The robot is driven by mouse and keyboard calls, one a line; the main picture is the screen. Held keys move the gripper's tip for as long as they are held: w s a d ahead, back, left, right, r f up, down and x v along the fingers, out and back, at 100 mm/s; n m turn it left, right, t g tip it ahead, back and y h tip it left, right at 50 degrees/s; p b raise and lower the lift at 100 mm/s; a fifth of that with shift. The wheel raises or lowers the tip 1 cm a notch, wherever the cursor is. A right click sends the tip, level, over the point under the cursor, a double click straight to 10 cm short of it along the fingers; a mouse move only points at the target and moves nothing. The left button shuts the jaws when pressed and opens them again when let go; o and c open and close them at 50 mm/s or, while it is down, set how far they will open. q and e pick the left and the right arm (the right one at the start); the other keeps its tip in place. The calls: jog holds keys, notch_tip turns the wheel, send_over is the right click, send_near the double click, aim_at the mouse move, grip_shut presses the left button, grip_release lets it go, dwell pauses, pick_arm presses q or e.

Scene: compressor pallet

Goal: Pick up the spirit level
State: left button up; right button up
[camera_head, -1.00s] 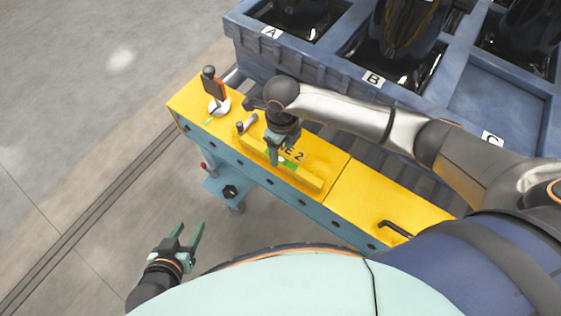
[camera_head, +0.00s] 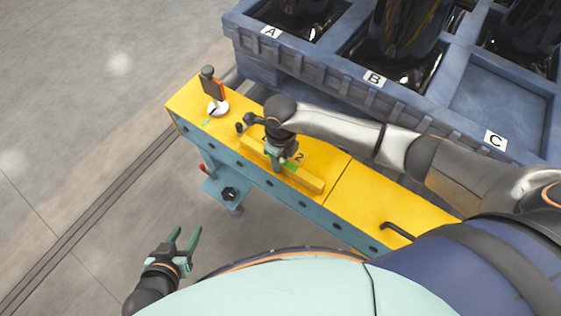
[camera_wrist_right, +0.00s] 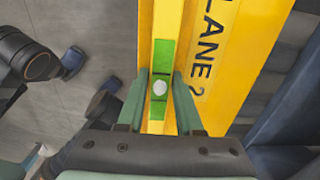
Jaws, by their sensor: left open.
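The spirit level (camera_head: 308,181) is a long yellow bar with a green vial block, lying along the front edge of the yellow beam top. In the right wrist view the level (camera_wrist_right: 168,25) runs away from the camera, and its green block sits by the fingertips. My right gripper (camera_head: 275,160) is down at the level, pointing downward. In the wrist view the right gripper's fingers (camera_wrist_right: 161,88) stand on either side of the level; whether they press on it I cannot tell. My left gripper (camera_head: 187,243) is open and empty, away from the beam at lower left.
The yellow beam (camera_head: 370,200) carries a white round base with an upright dark and orange piece (camera_head: 214,90), and a black handle (camera_head: 397,230). A blue pallet (camera_head: 320,65) with compartments marked A, B and C stands behind. Floor at left is clear.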

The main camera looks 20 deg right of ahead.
grip_shut()
jog(key=shift+r, duration=0.1)
dwell(0.4)
